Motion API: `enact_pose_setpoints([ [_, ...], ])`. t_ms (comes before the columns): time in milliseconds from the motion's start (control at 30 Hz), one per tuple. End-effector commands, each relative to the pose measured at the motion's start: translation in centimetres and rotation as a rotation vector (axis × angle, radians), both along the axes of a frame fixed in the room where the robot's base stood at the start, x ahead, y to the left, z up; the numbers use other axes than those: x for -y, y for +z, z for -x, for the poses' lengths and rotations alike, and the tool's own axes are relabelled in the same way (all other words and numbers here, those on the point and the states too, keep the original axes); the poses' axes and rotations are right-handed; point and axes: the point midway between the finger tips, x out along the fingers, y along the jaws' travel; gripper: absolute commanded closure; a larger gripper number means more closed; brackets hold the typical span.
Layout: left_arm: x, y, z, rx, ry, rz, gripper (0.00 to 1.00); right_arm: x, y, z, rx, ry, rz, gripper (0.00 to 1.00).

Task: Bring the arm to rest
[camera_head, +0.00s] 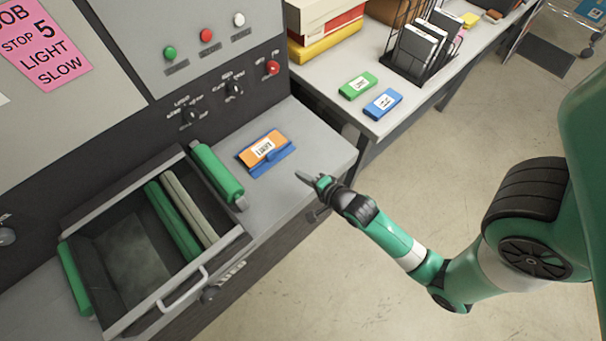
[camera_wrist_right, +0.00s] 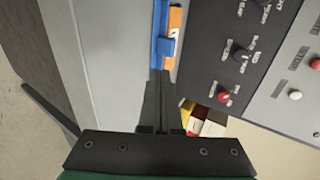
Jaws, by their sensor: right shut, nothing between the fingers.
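My right arm (camera_head: 400,245) comes in from the right in the head view, green with black joints. Its gripper (camera_head: 309,178) is over the front right part of the grey machine ledge (camera_head: 310,140). The fingers are shut and empty; they also show in the right wrist view (camera_wrist_right: 161,80), close together. An orange block with a white label (camera_head: 262,147) rests with a blue piece (camera_head: 272,162) on the ledge, left of the gripper and apart from it. Both show at the top of the wrist view (camera_wrist_right: 174,22). My left gripper is not in view.
An open drawer (camera_head: 225,250) with green and pale rollers stands left of the ledge. Another green roller (camera_head: 218,175) lies along its right side. The control panel (camera_head: 225,85) rises behind. A table (camera_head: 375,127) holds a green box (camera_head: 358,85) and a blue box (camera_head: 383,104). Floor (camera_head: 490,100) is open at right.

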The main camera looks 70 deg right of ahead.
Motion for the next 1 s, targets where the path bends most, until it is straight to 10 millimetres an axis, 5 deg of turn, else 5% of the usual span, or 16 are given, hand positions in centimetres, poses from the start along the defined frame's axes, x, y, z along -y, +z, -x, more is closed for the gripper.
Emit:
enact_pose_setpoints([
  [367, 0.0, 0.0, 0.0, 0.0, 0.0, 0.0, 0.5, -0.3, 0.0, -0.2, 0.001, 0.008, 0.0, 1.0],
  [533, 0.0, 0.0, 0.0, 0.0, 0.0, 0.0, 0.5, -0.9, 4.1, -5.1, 0.101, 0.075, 0.041, 1.0],
  [667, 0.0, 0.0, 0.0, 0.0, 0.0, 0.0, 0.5, -2.3, 12.5, -11.5, 0.285, 0.15, 0.102, 1.0],
  [800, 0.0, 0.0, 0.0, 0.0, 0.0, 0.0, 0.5, -5.3, 23.7, -16.6, 0.503, 0.242, 0.178, 1.0],
  [1000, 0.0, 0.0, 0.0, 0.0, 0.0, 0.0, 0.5, -10.9, 40.5, -18.7, 0.765, 0.368, 0.427, 1.0],
])
